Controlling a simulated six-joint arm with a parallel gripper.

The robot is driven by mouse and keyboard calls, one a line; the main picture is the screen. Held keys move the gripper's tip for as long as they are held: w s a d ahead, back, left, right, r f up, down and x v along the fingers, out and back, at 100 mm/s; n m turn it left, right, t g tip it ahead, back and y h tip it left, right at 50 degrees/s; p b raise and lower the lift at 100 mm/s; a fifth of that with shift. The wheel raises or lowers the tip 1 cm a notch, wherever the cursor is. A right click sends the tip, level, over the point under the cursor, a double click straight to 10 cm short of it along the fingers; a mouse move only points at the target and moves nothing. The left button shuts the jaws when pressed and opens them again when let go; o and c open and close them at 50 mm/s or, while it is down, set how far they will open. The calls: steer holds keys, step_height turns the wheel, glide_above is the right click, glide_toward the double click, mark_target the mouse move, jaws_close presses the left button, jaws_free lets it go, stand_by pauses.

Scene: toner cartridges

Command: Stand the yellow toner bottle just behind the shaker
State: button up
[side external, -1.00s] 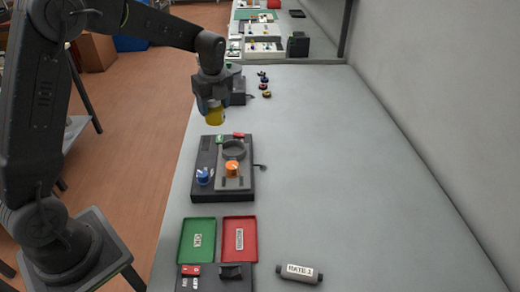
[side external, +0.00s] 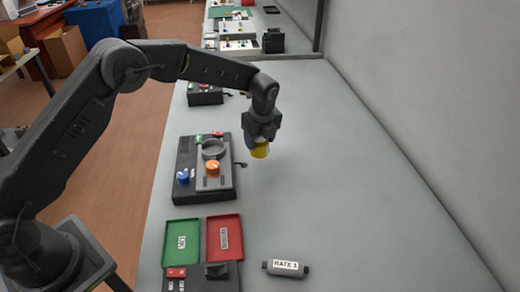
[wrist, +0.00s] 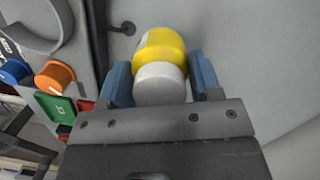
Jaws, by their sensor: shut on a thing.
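The yellow toner bottle (side external: 260,152) is in my gripper (side external: 259,143), held above the bench on the right of the shaker. In the wrist view the bottle (wrist: 160,48) shows its yellow body and pale cap (wrist: 160,83) between my two blue fingers. The shaker (side external: 188,153) appears to be the black unit with a grey plate, a ring holder, an orange knob (side external: 212,168) and a blue knob (side external: 183,177). The ring holder looks empty. The shaker's edge also shows at the left of the wrist view (wrist: 86,45). The bottle's height above the bench is hard to tell.
A green tray (side external: 182,242) and a red tray (side external: 223,237) lie in front of the shaker. A grey cylinder labelled RATE 1 (side external: 286,268) lies to their right. Another black unit (side external: 205,97) stands farther back. The bench right of the bottle is clear.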

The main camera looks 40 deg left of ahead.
mark_target(260, 150)
steer(key=shift+d+f, duration=0.1)
steer(key=shift+f, duration=1.95)
steer(key=shift+f, duration=0.15)
steer(key=o, duration=0.9)
steer(key=shift+o, duration=0.2)
